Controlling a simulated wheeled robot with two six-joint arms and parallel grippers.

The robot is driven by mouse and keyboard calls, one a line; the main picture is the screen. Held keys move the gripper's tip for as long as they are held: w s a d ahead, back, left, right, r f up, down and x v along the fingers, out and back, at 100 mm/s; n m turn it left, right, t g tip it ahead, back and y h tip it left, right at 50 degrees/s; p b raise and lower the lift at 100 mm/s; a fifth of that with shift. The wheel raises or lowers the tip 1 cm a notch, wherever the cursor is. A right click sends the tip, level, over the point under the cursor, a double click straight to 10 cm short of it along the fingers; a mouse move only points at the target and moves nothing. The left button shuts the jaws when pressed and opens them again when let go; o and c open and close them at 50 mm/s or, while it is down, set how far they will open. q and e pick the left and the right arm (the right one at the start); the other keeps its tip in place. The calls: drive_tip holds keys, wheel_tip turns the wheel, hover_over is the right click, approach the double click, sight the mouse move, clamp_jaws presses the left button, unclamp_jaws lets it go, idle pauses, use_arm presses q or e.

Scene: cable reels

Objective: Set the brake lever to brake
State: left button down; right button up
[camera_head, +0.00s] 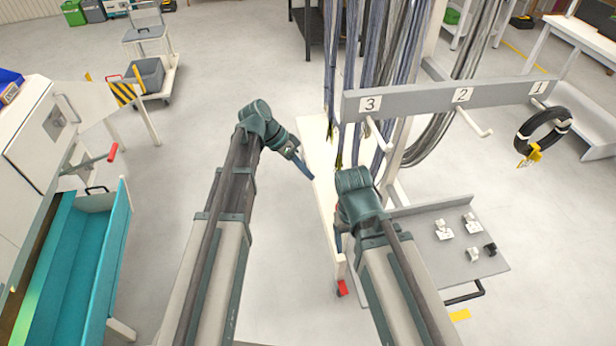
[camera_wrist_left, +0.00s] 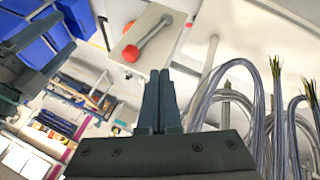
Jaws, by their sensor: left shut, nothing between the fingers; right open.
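In the left wrist view a grey lever (camera_wrist_left: 152,36) lies slantwise across a pale panel (camera_wrist_left: 135,22). I cannot pick out this lever surely in the head view.
A grey tray (camera_head: 440,228) with small parts is at right. A machine with a red-gripped handle (camera_head: 112,152) and a teal bin (camera_head: 75,265) are at left. Floor between is clear.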

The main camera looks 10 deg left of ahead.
use_arm(q)
drive_tip(key=s+d+f+b, duration=0.3)
drive_tip(key=d+f+b, duration=0.1)
drive_tip(key=d+f, duration=0.2)
drive_tip(key=shift+s+d+b, duration=0.15)
drive_tip(key=shift+d+b, duration=0.25)
drive_tip(key=shift+d, duration=0.1)
